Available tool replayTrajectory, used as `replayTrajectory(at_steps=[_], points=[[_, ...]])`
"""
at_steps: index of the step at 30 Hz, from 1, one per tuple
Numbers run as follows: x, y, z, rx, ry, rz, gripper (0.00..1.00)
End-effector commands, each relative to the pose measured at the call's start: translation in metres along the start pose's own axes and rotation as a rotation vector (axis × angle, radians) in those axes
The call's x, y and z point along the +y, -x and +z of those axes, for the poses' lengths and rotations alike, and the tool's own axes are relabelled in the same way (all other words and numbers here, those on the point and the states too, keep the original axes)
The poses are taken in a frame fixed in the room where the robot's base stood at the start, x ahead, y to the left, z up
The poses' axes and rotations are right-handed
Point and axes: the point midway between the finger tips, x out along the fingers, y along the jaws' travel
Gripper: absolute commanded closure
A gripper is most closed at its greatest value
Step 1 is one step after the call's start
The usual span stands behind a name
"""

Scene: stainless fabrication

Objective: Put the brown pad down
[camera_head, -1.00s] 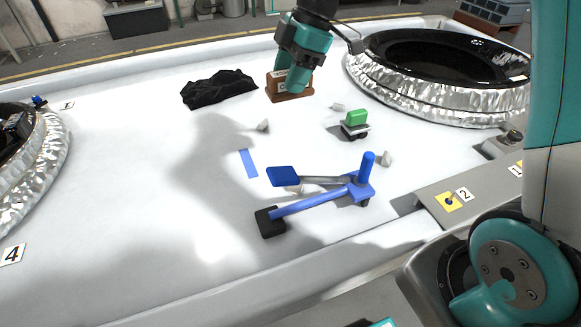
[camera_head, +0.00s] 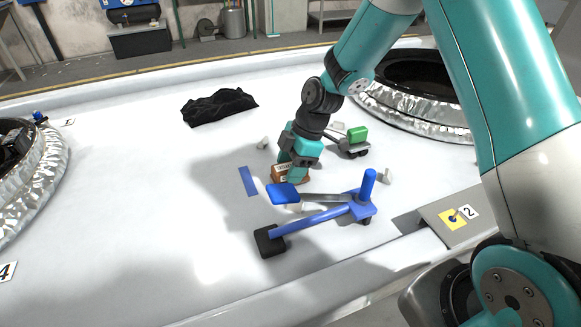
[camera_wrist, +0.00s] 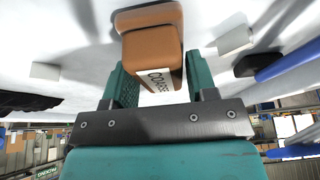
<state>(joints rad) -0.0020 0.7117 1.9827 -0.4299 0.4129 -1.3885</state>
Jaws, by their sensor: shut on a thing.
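The brown pad (camera_head: 277,174) is a small block with a pale label, and the wrist view shows "COARSE" lettering on it. My gripper (camera_head: 294,168) is shut on the pad, with teal fingers on either side of it. In the wrist view the pad (camera_wrist: 152,45) sits between the fingers and extends past them. In the head view it appears just behind the blue paddle (camera_head: 283,193) of a blue tool (camera_head: 318,217). My fingers partly hide the pad. I cannot tell whether its underside touches the white surface.
A blue strip (camera_head: 248,181) lies on the white surface left of the pad. A green block on a small grey cart (camera_head: 356,136) and several pale chunks stand nearby. A black cloth (camera_head: 219,106) lies at the back. The surface's left middle is clear.

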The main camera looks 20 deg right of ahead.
Motion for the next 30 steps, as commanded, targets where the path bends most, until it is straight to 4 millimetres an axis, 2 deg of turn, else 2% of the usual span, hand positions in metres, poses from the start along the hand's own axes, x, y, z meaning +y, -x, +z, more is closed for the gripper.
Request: replayTrajectory(at_steps=[11,12,14,15,25,30], points=[[0.0,-0.007,0.003,0.0,0.001,0.002,0.72],[0.0,-0.006,0.002,0.0,0.001,0.002,0.39],[0.0,-0.006,0.002,0.0,0.0,0.002,0.25],[0.0,-0.006,0.002,0.0,0.0,0.002,0.22],[0.001,0.0,0.001,0.0,0.0,0.003,0.22],[0.001,0.028,0.001,0.001,0.001,0.007,0.22]])
